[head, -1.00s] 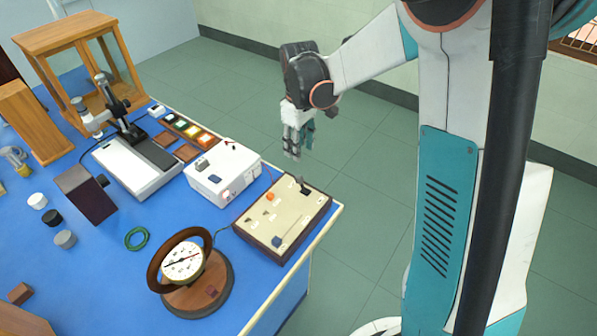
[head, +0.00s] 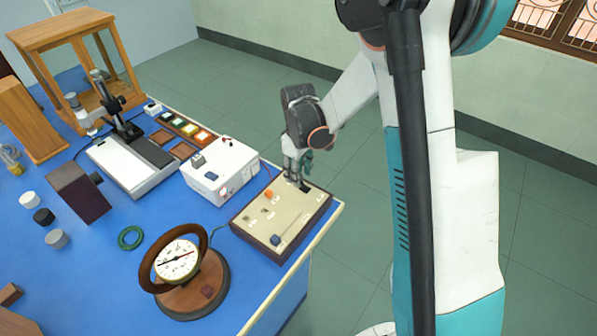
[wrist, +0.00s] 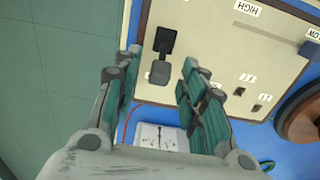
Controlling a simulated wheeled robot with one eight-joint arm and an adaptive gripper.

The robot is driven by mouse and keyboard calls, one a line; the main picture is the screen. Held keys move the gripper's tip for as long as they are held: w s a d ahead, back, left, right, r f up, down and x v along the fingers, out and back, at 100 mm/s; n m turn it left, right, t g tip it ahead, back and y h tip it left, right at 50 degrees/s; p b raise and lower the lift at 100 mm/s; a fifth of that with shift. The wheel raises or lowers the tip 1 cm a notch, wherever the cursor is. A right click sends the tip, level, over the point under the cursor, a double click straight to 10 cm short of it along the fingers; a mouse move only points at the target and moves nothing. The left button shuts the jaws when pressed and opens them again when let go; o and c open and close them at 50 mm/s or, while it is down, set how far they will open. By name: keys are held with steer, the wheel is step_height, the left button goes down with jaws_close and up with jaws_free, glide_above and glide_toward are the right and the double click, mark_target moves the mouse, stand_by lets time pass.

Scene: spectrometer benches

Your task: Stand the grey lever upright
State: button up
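The grey lever (wrist: 160,73) shows in the wrist view, with a grey handle end and a black square base (wrist: 166,40). It leans from its base toward the bottom of the wrist picture. It sits on the cream top of a dark-sided control box (head: 256,216), near the box's far end in the head view. My gripper (wrist: 161,60) is open, with one finger on each side of the lever and gaps visible. In the head view my gripper (head: 294,178) is low over that end of the box and largely hides the lever.
A white box (head: 219,176) stands beside the control box. A round dial on a wooden base (head: 205,298) stands in front. An orange button (head: 268,194) and a blue knob (head: 276,240) are on the control box. Open floor lies to the right of the blue bench.

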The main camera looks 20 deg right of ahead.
mark_target(302, 182)
jaws_close()
steer(key=s+t+y+b, duration=0.1)
steer(key=s+d+t+y+b, duration=0.1)
steer(key=t, duration=0.1)
steer(key=shift+d, duration=0.3)
steer(key=shift+s+d+r+t+y+b, duration=0.2)
steer(key=shift+s+d+t+y+b, duration=0.1)
steer(key=shift+s+t+y+b, duration=0.4)
steer(key=shift+w, duration=0.25)
jaws_free()
